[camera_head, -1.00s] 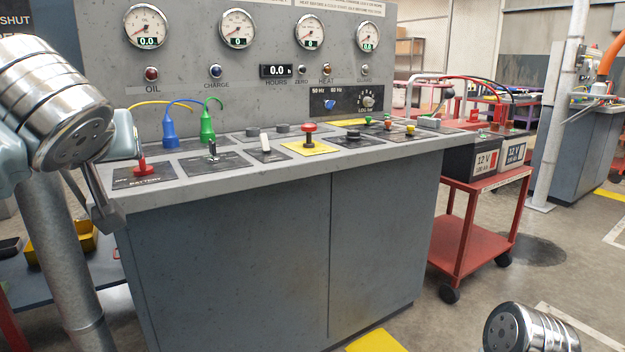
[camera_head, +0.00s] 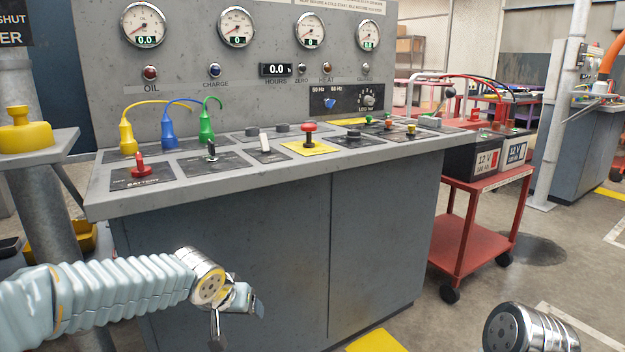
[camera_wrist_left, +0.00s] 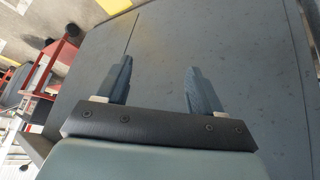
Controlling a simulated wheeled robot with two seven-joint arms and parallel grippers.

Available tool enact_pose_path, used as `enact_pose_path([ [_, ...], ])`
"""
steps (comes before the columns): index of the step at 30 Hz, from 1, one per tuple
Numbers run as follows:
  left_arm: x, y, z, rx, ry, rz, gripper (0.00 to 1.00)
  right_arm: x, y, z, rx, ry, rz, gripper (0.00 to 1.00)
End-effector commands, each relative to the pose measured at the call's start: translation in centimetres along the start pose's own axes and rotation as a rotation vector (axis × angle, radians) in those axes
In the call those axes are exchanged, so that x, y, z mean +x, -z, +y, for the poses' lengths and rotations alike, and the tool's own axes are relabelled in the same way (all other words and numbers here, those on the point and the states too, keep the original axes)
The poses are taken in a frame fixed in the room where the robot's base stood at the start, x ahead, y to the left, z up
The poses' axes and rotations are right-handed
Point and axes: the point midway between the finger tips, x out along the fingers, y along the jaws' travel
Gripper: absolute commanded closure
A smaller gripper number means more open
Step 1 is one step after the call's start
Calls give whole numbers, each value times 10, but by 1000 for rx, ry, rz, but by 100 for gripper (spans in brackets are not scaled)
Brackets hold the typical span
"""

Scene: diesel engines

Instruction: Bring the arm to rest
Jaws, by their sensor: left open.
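My left arm (camera_head: 120,292) comes in from the left, low in front of the grey control console (camera_head: 250,250). My left gripper (camera_head: 236,322) hangs below the console's top edge. In the left wrist view its two fingers (camera_wrist_left: 155,85) are apart with nothing between them, and they face the console's plain front panel (camera_wrist_left: 220,45). At the lower right of the head view a metal wrist joint of my right arm (camera_head: 528,328) shows; the right gripper is out of the frame.
The console top holds a red battery switch (camera_head: 139,168), a red knob (camera_head: 309,134) and several other controls. A yellow knob (camera_head: 25,132) stands on a ledge at the left. A red cart (camera_head: 470,245) with batteries stands at the right. Open floor lies in front of it.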

Motion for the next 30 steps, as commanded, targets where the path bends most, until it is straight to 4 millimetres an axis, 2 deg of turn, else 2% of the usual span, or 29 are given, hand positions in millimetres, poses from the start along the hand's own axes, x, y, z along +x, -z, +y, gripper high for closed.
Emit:
enact_pose_path([
  [1, 31, -26, 6, -7, -47, -58, 33, 0, 0, 0, 0, 0, 0, 57],
  [3, 69, -64, 15, -27, -115, -124, 33, -1, 0, -1, 0, 0, 0, 57],
  [5, 98, -100, 22, -54, -166, -178, 33, -1, 0, -1, -1, 1, -1, 57],
  [8, 138, -166, 32, -118, -232, -261, 33, -2, 0, -1, -1, 1, -1, 57],
  [9, 151, -194, 34, -148, -248, -293, 33, -2, 0, -2, -1, 1, -1, 57],
  [12, 173, -263, 38, -224, -261, -362, 33, -3, 0, -2, -1, 1, -1, 57],
  [15, 182, -322, 36, -286, -238, -417, 33, -3, -1, -2, -2, 2, -2, 57],
  [18, 183, -365, 32, -322, -203, -457, 33, -4, -1, -3, -2, 2, -2, 57],
  [21, 182, -389, 29, -338, -176, -479, 33, -4, -1, -3, -2, 2, -2, 57],
  [23, 181, -396, 27, -343, -166, -483, 33, -4, -1, -3, -2, 2, -2, 57],
  [30, 181, -398, 27, -344, -163, -484, 33, -3, -1, -3, -2, 2, -2, 57],
])
